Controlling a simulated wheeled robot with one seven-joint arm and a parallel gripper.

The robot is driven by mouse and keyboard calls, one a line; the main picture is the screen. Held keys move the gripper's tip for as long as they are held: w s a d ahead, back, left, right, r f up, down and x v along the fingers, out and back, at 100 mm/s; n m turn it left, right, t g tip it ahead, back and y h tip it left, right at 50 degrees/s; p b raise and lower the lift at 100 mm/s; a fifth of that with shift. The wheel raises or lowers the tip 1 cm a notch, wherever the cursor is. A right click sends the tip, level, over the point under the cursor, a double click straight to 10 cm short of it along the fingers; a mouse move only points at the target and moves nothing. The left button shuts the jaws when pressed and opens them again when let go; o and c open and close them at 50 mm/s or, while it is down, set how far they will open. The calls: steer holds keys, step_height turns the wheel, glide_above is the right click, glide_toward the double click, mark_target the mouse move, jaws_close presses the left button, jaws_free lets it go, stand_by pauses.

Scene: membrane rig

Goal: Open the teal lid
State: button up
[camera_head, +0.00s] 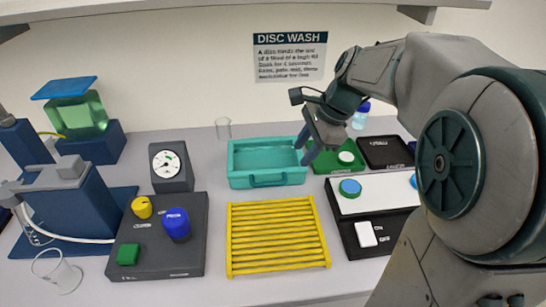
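A teal rectangular box (235,168) stands at the middle back of the bench, with a bar handle (268,182) along its front. Its top looks recessed inside a raised rim; I cannot tell whether this is a lid in place or an open inside. My gripper (306,148) hangs at the right end of the box, near its back right corner. Its dark fingers point down and to the left. I see nothing held, but the gap between the fingers is unclear, and I cannot tell whether they touch the rim.
A green tray (330,168) with a white disc lies just right of the box. A yellow slatted rack (277,240) lies in front. A gauge block (171,168) stands left, behind a dark button panel (155,250).

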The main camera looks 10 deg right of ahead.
mark_target(275, 182)
steer(key=shift+m, duration=0.7)
steer(key=x, duration=0.4)
steer(key=w+x, duration=0.1)
steer(key=x, duration=0.8)
steer(key=shift+w+a+f, duration=0.15)
steer(key=shift+w+a, duration=0.15)
steer(key=shift+a, duration=0.15)
jaws_close()
